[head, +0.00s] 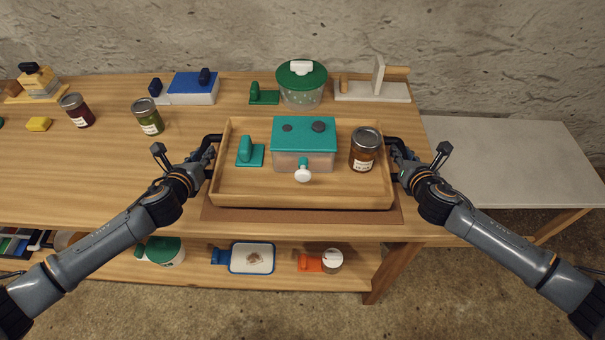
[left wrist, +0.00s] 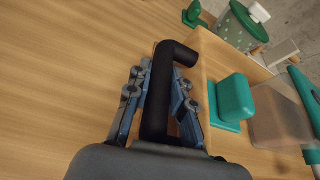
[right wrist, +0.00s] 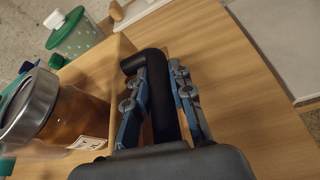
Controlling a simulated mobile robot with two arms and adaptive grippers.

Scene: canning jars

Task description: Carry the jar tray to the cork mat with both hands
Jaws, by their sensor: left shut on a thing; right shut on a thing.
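The wooden jar tray (head: 235,190) lies over the brown cork mat (head: 300,215), whose front strip shows below the tray's front wall. I cannot tell whether the tray touches the mat. In the tray are a teal-lidded box (head: 303,140), a green-handled piece (head: 250,153) and a jar with amber contents (head: 364,150), all upright. My left gripper (head: 205,157) is shut on the tray's left black handle, which shows in the left wrist view (left wrist: 157,95). My right gripper (head: 398,157) is shut on the right black handle, seen in the right wrist view (right wrist: 160,95).
Behind the tray stand a dotted tub with green lid (head: 302,88), a blue-lidded box (head: 192,88) and a grey-white board (head: 372,92). Two jars, dark red (head: 77,110) and green (head: 147,116), stand left. A lower shelf (head: 200,275) holds several items. A pale table (head: 510,160) adjoins right.

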